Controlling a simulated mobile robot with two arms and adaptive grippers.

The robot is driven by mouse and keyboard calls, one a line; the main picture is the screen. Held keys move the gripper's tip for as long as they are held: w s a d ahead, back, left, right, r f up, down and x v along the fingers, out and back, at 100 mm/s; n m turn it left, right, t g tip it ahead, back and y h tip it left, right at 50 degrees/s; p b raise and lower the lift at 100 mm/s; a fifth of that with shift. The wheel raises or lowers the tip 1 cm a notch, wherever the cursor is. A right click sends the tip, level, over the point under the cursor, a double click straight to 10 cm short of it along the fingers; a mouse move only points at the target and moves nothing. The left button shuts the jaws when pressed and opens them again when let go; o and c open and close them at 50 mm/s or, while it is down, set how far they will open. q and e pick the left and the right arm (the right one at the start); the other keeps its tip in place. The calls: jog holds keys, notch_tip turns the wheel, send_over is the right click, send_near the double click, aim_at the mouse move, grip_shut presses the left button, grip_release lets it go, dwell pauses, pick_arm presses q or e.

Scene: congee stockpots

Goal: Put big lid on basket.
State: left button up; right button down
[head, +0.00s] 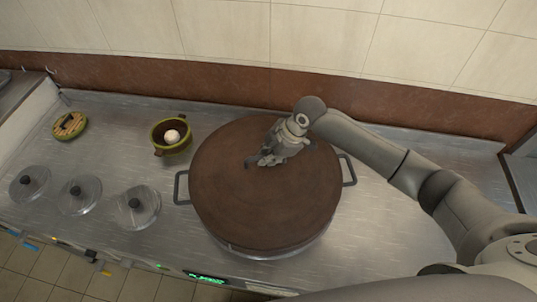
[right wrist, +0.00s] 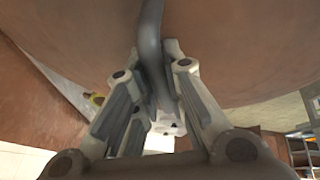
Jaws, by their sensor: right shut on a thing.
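The big lid (head: 250,210) is a wide, round, brown disc in the middle of the counter. It covers a large metal pot whose lower wall (head: 275,252) and two side handles (head: 181,188) show around it. I cannot tell whether the lid rests on the rim or is slightly above it. My right gripper (head: 265,160) is shut on the lid's dark handle. In the right wrist view the handle (right wrist: 152,40) runs between the fingers (right wrist: 155,75). No separate basket shows; anything under the lid is hidden. My left gripper is out of view.
A small green pot (head: 172,136) holding a white round thing stands left of the large pot. Three metal lids with black knobs (head: 137,207) line the front left. A tiled wall (head: 300,40) stands behind.

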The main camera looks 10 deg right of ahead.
aim_at(276, 166)
jog(key=shift+f+b, duration=0.35)
jog(key=shift+f, duration=0.2)
dwell(0.5)
jog(key=c, duration=1.8)
grip_release()
jog(key=shift+o, duration=0.2)
jog(key=shift+s+f, duration=0.1)
jog(key=p+v, duration=0.5)
jog(key=shift+r+p, duration=0.4)
jog(key=shift+r, duration=0.05)
jog(key=p+v, duration=0.5)
jog(key=shift+s+d+r, duration=0.1)
jog(key=shift+d, duration=0.1)
